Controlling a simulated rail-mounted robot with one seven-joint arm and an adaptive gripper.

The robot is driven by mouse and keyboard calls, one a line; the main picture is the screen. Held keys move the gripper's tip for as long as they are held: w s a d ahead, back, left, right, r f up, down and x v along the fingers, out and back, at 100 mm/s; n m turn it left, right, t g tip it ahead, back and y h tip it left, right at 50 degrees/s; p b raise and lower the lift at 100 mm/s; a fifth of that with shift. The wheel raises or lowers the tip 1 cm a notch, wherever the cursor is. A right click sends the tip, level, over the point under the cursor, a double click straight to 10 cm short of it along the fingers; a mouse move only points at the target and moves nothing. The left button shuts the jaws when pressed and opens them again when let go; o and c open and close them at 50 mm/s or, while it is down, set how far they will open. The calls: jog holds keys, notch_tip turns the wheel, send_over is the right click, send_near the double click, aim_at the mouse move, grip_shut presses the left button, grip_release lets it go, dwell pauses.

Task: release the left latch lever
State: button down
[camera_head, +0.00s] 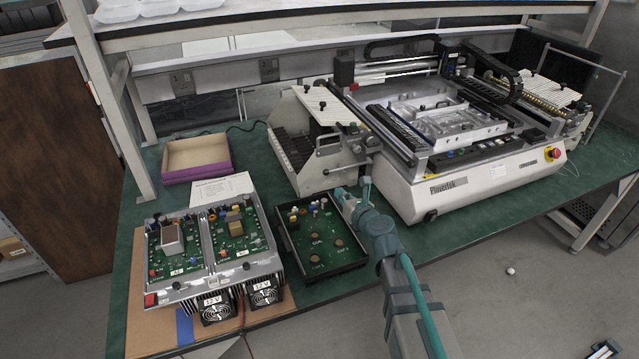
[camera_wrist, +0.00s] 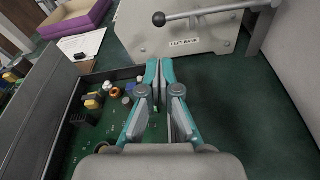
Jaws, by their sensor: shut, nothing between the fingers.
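The left latch lever (camera_wrist: 212,13) is a metal bar with a black knob at its left end. It crosses the top of the wrist view, in front of a pale plate (camera_wrist: 190,38) labelled "LEFT BANK". In the head view this plate belongs to the left feeder bank (camera_head: 340,168) beside the white machine; the lever is small there. My gripper (camera_wrist: 159,66) has its teal fingertips together, with nothing between them. The tips are apart from the lever and appear below it in the wrist view. In the head view my gripper (camera_head: 353,193) is in front of the bank, by the black tray's far right corner.
A black tray with a green circuit board (camera_head: 318,238) lies left of my arm. Fan-cooled power boards (camera_head: 215,240) stand further left. The white machine (camera_head: 490,172) fills the right. A purple-sided box (camera_head: 197,157) and paper (camera_head: 222,188) lie behind. Green table shows right of my gripper.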

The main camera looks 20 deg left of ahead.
jog(key=x, duration=1)
jog(key=shift+p, duration=0.4)
jog(key=shift+r, duration=0.15)
jog(key=shift+r+p, duration=0.45)
jog(key=shift+p, duration=0.3)
jog(key=r+m+p, duration=0.1)
jog(key=r+p, duration=0.1)
jog(key=r+m+y+p, duration=0.1)
jog(key=r+p, duration=0.1)
jog(key=p, duration=0.1)
jog(key=r+m+p, duration=0.2)
jog(key=r+p, duration=0.1)
jog(key=shift+w+d+g, duration=0.3)
jog(key=shift+g, duration=0.1)
jog(key=shift+w+d+r+m+p, duration=0.2)
jog(key=shift+r+m+p, duration=0.2)
jog(key=shift+r+p, duration=0.3)
jog(key=shift+w+d+r+p, duration=0.25)
jog(key=shift+r+p, duration=0.2)
jog(key=shift+p, duration=0.1)
jog(key=shift+w+r, duration=0.1)
jog(key=shift+r, duration=0.05)
jog(key=shift+d, duration=0.15)
